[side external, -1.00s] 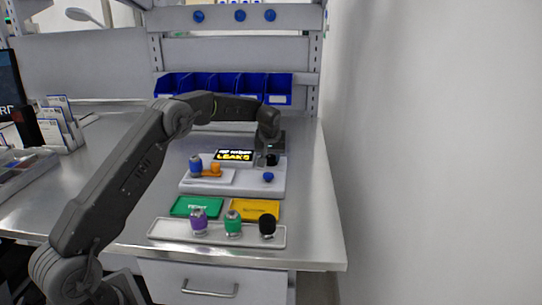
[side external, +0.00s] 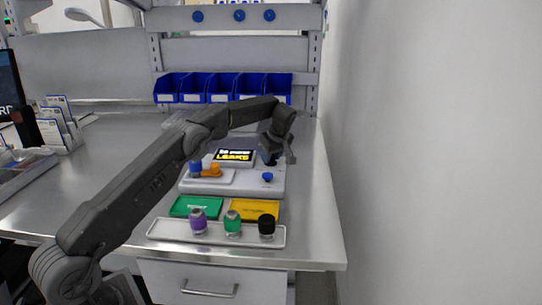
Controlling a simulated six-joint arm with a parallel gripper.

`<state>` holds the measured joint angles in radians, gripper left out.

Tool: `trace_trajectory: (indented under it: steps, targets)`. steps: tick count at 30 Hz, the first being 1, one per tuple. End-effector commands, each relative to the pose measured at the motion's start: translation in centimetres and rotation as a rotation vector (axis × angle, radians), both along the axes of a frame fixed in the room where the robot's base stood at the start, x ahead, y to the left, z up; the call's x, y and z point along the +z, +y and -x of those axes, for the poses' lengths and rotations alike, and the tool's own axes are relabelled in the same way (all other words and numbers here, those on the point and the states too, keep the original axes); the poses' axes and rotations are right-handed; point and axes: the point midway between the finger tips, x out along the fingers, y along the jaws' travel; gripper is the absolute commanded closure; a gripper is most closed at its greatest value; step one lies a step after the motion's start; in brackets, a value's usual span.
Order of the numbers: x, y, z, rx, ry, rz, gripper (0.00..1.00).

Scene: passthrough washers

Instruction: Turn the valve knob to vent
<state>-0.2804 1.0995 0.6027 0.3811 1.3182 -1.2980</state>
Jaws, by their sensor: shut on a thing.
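A light grey test block (side external: 235,186) stands on the bench with a small display (side external: 234,156) at its back, whose lower line reads LEAKS. My gripper (side external: 272,156) is at the back right of the block, tilted, with its body leaning to the right. It is shut on a small dark part there that I take for the valve knob; the jaws mostly hide it and any marking around it. A blue part (side external: 267,177) sits in front of the gripper, apart from it. A blue-topped fitting (side external: 196,168) and an orange piece (side external: 212,170) stand on the block's left.
A green pad (side external: 197,207) and a yellow pad (side external: 254,210) lie in front of the block. Nearer, a pale tray (side external: 178,233) holds a purple (side external: 198,221), a green (side external: 233,223) and a black fitting (side external: 267,224). Blue bins (side external: 222,89) line the back.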

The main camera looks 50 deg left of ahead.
Motion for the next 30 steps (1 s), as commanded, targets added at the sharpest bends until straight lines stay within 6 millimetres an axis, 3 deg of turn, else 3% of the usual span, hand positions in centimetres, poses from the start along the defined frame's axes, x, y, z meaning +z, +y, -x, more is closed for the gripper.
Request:
trace_trajectory:
  steps: [12, 29, 30]
  targets:
    - [-0.03, 0.08, -0.07, 0.181, -0.002, -0.002, 0.88]
    - [-0.03, 0.1, -0.03, 0.208, 0.0, -0.001, 0.88]
    - [-0.03, 0.1, -0.03, 0.208, 0.0, -0.001, 0.63]
